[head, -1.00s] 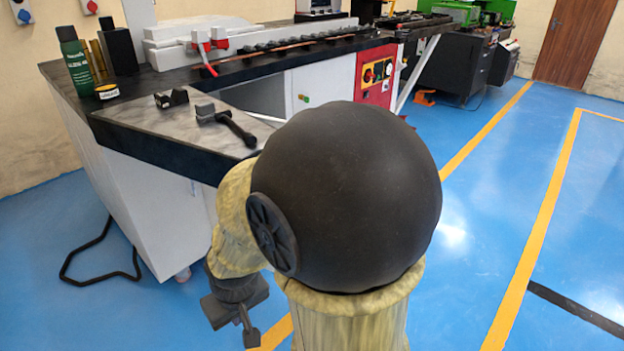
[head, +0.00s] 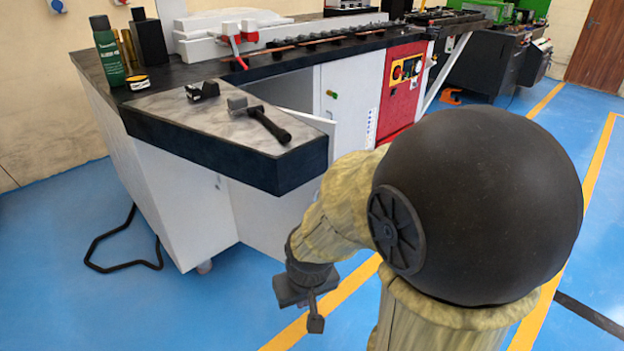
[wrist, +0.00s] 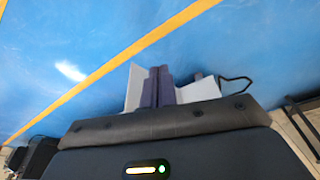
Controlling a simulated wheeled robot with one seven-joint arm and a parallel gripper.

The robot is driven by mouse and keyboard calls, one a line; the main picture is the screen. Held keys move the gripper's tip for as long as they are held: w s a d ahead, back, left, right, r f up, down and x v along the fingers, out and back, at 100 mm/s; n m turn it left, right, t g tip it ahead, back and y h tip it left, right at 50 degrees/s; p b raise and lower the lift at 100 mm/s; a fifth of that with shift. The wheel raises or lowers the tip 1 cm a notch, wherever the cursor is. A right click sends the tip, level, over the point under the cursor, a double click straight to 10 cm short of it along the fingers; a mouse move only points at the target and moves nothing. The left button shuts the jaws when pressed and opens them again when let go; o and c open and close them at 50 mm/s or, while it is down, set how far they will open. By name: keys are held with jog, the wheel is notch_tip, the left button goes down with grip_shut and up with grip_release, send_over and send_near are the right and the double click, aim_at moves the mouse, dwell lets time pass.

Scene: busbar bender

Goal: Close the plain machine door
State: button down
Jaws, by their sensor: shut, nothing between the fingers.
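The white machine (head: 180,190) stands left of centre in the head view. A plain white door panel (head: 312,124) juts out from its front, open, just behind the worktop corner. The worktop and my arm hide its lower part. My gripper (head: 316,318) hangs low in front of the machine, pointing down, apart from the door. In the wrist view its two fingers (wrist: 158,86) are together and empty.
The worktop (head: 210,125) overhangs the cabinet, with a black-handled tool (head: 268,124) on it. A red control panel (head: 402,85) is further right. A black bent bar (head: 128,238) lies on the floor at left.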

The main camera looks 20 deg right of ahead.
jog(key=w+d+f+m+t+h+b, duration=0.1)
jog(key=w+h, duration=0.4)
jog(key=w, duration=0.5)
jog(key=w+d+f+m+t+h+b, duration=0.1)
jog(key=w+d+m+t+h+b, duration=0.2)
jog(key=w+m, duration=0.3)
jog(key=w+d+f+m+t+h+b, duration=0.1)
jog(key=w+h, duration=0.5)
jog(key=w, duration=1)
jog(key=d+m+t+b, duration=0.1)
jog(key=d+m+t, duration=0.1)
jog(key=t, duration=0.1)
jog(key=shift+w+m+h+b, duration=0.25)
jog(key=shift+m+h+b, duration=0.05)
jog(key=shift+m+b, duration=0.1)
jog(key=b+x, duration=0.4)
jog(key=x, duration=1)
jog(key=shift+b, duration=0.4)
jog(key=shift+w, duration=0.1)
